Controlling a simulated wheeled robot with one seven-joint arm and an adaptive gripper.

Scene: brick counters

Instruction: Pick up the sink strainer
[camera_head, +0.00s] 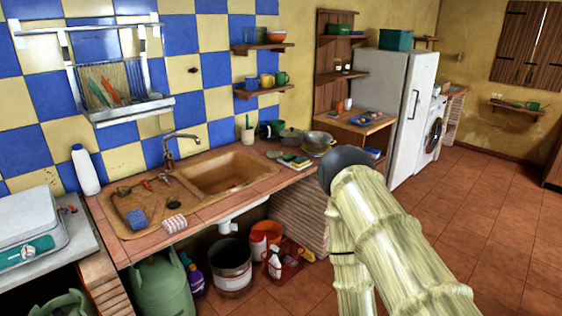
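A brown sink (224,173) with a drainboard (150,221) on its left is set in the tiled counter. Several small items lie on the drainboard: a dark round item (124,190), a small red item (147,185) and a dark item (164,178) near the tap. I cannot tell which of these, if any, is the sink strainer. My arm (385,240) rises from the bottom right and ends in a dark rounded part right of the counter. No gripper fingers show, so I cannot see whether the gripper is open or shut.
A tap (178,145) stands behind the sink. A blue sponge (137,219) and a striped cloth (174,224) lie at the front of the drainboard. A white bottle (85,170) stands to its left. Pots (318,141) stand at the right end.

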